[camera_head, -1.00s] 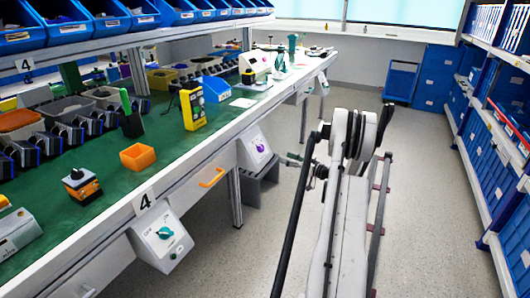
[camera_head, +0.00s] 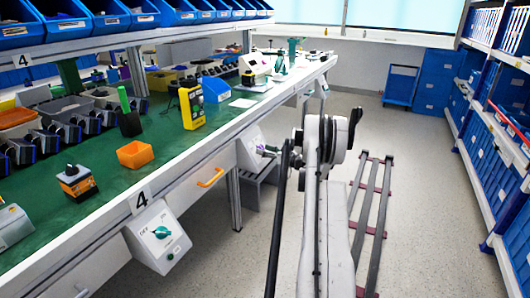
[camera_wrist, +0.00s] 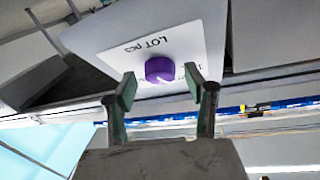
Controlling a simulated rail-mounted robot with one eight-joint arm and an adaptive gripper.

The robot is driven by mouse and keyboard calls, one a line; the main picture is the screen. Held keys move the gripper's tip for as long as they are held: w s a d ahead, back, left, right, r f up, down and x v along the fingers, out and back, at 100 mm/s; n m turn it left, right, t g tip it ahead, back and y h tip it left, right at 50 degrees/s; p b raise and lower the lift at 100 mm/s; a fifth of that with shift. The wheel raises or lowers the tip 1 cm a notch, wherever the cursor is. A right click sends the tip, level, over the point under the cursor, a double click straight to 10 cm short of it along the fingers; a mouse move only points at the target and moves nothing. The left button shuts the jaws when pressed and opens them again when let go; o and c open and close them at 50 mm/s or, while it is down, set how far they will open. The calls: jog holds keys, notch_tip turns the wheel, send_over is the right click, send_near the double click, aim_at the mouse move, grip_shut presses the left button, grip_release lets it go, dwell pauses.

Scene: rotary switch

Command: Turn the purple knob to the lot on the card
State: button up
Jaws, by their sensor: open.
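The purple knob (camera_wrist: 159,70) sits on a white card (camera_wrist: 190,48) on the face of a pale box (camera_wrist: 105,28) in the wrist view. The card carries printed words near the knob, "LOT" and "PCS" among them, seen tilted; smaller print beside the knob is partly covered. My gripper (camera_wrist: 160,86) is open, one green-grey finger either side of the knob in the picture; I cannot tell whether either touches it. In the head view the box (camera_head: 246,147) hangs under the bench's edge, with my gripper (camera_head: 267,152) at its face, hiding the knob.
A second box with a teal knob (camera_head: 161,232) hangs nearer, under the number 4 label. The green bench (camera_head: 108,172) holds an orange bin (camera_head: 135,154) and a yellow device (camera_head: 191,107). Open floor (camera_head: 415,205) lies right of my arm, before the blue shelving.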

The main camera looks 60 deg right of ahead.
jog(key=shift+c, duration=0.5)
jog(key=c, duration=1)
jog(key=shift+c, duration=0.2)
jog(key=shift+m+h, duration=0.3)
jog(key=shift+m, duration=0.1)
jog(key=m+h, duration=0.1)
jog(key=m, duration=0.1)
jog(key=m+g+h, duration=0.1)
jog(key=shift+a+r+m, duration=0.15)
jog(key=shift+a+m, duration=0.05)
jog(key=shift+m, duration=0.2)
jog(key=m+g+h, duration=0.1)
jog(key=m, duration=0.1)
jog(key=m+g+h+p, duration=0.1)
jog(key=m, duration=0.2)
jog(key=shift+w+a+r, duration=0.1)
jog(key=shift+a+r, duration=0.05)
jog(key=m+g, duration=0.1)
jog(key=m, duration=0.1)
jog(key=m+g+p, duration=0.1)
jog(key=m, duration=0.2)
jog(key=shift+w+r+h, duration=0.1)
jog(key=shift+r+h, duration=0.1)
jog(key=shift+h, duration=0.2)
jog(key=shift+m+g+p, duration=0.65)
jog(key=shift+m+g, duration=0.45)
jog(key=shift+m, duration=0.5)
